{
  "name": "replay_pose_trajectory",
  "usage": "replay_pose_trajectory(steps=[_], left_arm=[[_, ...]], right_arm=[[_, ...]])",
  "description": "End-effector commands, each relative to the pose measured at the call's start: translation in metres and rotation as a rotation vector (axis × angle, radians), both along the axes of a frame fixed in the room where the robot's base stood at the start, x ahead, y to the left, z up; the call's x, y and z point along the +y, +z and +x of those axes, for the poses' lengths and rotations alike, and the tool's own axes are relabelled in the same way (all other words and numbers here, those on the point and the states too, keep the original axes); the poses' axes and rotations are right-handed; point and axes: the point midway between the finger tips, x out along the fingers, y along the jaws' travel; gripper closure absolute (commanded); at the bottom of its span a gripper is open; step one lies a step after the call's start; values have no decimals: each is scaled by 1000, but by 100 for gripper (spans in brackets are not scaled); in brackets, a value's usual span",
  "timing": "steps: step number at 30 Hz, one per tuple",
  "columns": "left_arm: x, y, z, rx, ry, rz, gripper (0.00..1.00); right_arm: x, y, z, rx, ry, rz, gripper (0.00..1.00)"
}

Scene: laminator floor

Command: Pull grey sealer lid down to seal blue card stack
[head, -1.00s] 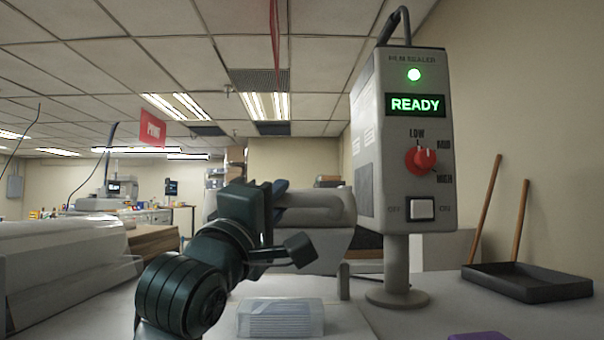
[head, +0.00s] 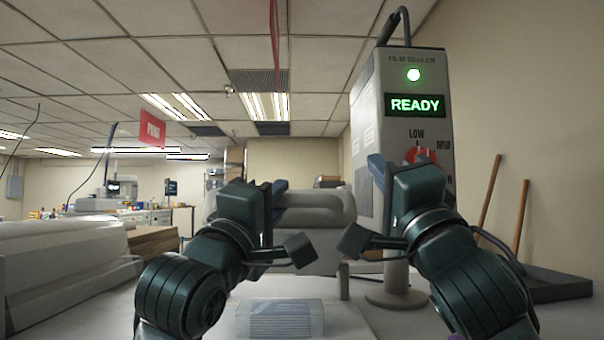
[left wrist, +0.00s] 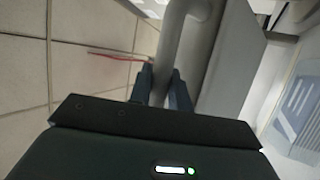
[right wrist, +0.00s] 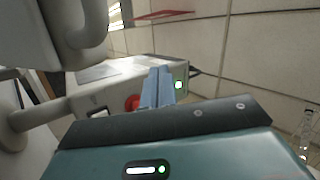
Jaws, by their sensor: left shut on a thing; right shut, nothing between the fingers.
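The grey sealer lid (head: 322,258) stands raised behind my grippers, with its bar handle (head: 310,201) along the front. My left gripper (head: 280,187) is shut on that handle; the left wrist view shows its fingers (left wrist: 160,88) on either side of the bar (left wrist: 168,50). The card stack (head: 281,319) lies low on the pale surface below, in clear film with pale blue showing; it also shows in the left wrist view (left wrist: 300,110). My right gripper (head: 376,170) is shut and empty, right of the handle and apart from it. Its closed fingers (right wrist: 157,86) point upward.
The control box (head: 370,130) on a post stands close behind my right gripper, with a green light and a READY display (head: 415,105). My right gripper partly covers its red dial. A black tray (head: 555,284) lies at the right. A roll (head: 60,250) is at the left.

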Motion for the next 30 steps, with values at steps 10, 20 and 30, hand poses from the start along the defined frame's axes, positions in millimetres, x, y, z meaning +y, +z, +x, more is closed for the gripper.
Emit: replay_pose_trajectory(steps=[10, 20, 30], left_arm=[[0, -1, 0, 2, 0, 0, 100], [0, -1, 1, 2, 0, 0, 100], [0, -1, 0, 2, 0, 0, 100]], right_arm=[[2, 88, 12, 379, -174, -223, 100], [99, 85, -8, 662, -229, -971, 100], [105, 88, -46, 848, -266, -1403, 100]])
